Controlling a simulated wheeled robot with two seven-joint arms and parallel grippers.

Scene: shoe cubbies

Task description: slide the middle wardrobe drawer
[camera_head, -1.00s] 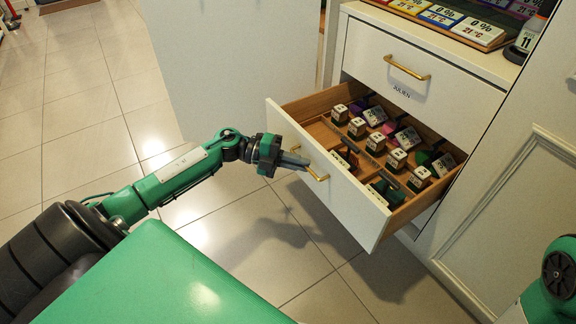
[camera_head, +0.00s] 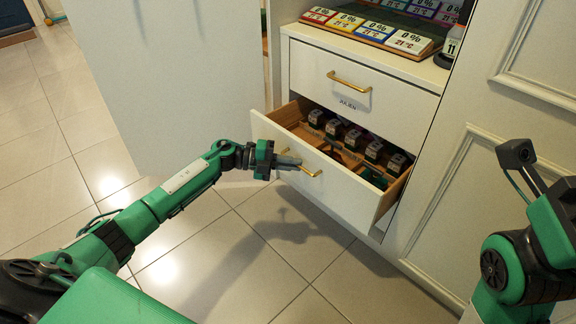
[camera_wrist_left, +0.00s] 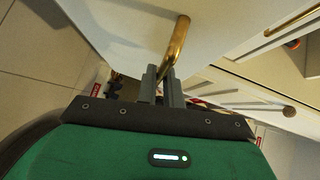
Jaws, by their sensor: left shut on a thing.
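The middle drawer (camera_head: 322,180) of the white wardrobe is pulled partly out, and its wooden inside shows. Its brass handle (camera_head: 309,169) is on the white front. My left gripper (camera_head: 292,162) is shut on this handle at its left end. In the left wrist view the gripper fingers (camera_wrist_left: 162,82) close around one end of the brass handle (camera_wrist_left: 178,42). My right gripper (camera_head: 528,168) is raised at the right, in front of the wardrobe panel and apart from the drawer. Its finger opening is too unclear to tell.
Several small dark blocks with light tops (camera_head: 354,138) sit inside the drawer. A shut upper drawer (camera_head: 350,98) with a brass handle is above. Trays of price cards (camera_head: 372,29) lie on the top. An open white door (camera_head: 190,75) stands left. Tiled floor in front is clear.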

